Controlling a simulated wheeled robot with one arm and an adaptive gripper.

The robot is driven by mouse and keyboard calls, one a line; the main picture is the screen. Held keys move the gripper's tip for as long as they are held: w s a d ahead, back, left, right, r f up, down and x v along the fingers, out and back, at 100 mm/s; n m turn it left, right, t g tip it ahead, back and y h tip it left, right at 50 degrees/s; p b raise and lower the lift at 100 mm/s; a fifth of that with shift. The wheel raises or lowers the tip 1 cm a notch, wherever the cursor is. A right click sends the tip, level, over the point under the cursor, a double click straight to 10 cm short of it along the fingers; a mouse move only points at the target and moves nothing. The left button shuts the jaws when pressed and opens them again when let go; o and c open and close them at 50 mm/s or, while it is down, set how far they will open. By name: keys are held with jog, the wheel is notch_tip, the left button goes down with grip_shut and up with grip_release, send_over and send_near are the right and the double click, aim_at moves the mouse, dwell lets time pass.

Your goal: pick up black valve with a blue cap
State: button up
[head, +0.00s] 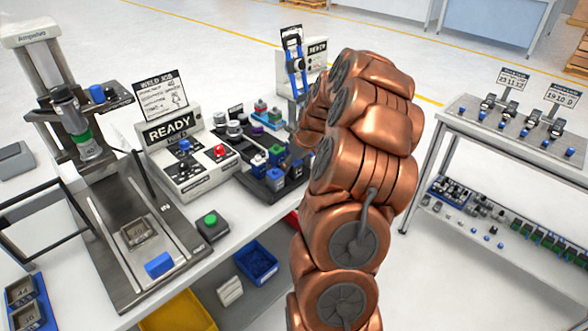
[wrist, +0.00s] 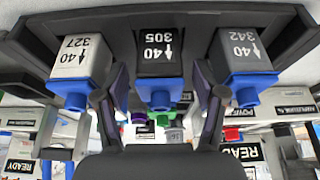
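In the wrist view, a black valve with a blue cap (wrist: 157,57) marked 40 and 305 sits in a dark tray (wrist: 130,21), between two similar valves. The left neighbour (wrist: 80,58) is grey, marked 327; the right neighbour (wrist: 242,52) is dark grey, marked 342. Both have blue caps. My gripper (wrist: 161,97) is open, its two fingers apart on either side of the black valve's cap, with nothing held. In the head view, the blue-capped valves stand in the tray (head: 268,185) left of my arm; my arm hides part of them and most of the gripper.
A READY control box (head: 172,133) with buttons stands left of the tray. A press-like station (head: 130,225) is further left. A green button (head: 210,226) is on the table's front. Another table (head: 470,127) with more parts stands at right, across open floor.

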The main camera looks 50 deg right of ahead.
jog(key=c, duration=1.2)
jog(key=shift+o, duration=0.2)
jog(key=shift+r, duration=0.1)
